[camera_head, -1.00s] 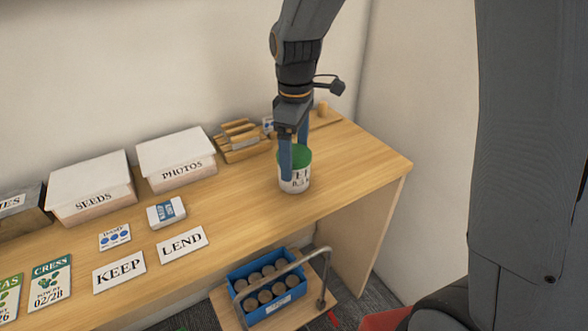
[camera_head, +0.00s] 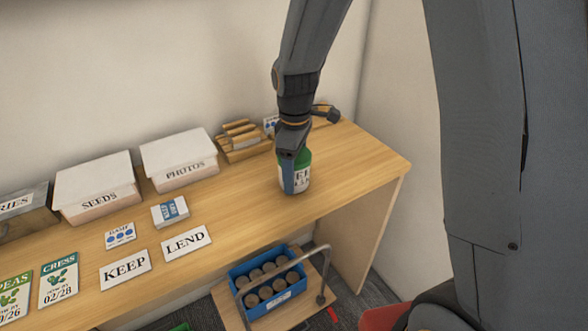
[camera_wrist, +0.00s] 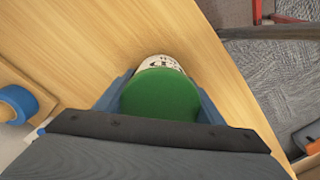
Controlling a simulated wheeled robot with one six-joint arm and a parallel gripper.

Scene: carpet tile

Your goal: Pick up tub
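The tub (camera_head: 302,178) is white with dark lettering and a green lid, and stands upright near the right end of the desk. The wrist view shows its round green lid (camera_wrist: 160,95) from above, with a strip of the lettered side. My gripper (camera_head: 294,185) points down over the tub, one blue-grey finger in front of its side; the other finger is hidden in the head view. In the wrist view the fingers lie on either side of the tub, with no clear gap. Whether they press on it cannot be seen.
On the desk (camera_head: 345,165) are a SEEDS box (camera_head: 95,190), a PHOTOS box (camera_head: 180,160), a wooden rack (camera_head: 243,142), and KEEP (camera_head: 125,269) and LEND (camera_head: 187,243) cards. A cart with a blue crate (camera_head: 268,283) stands below. The desk right of the tub is clear.

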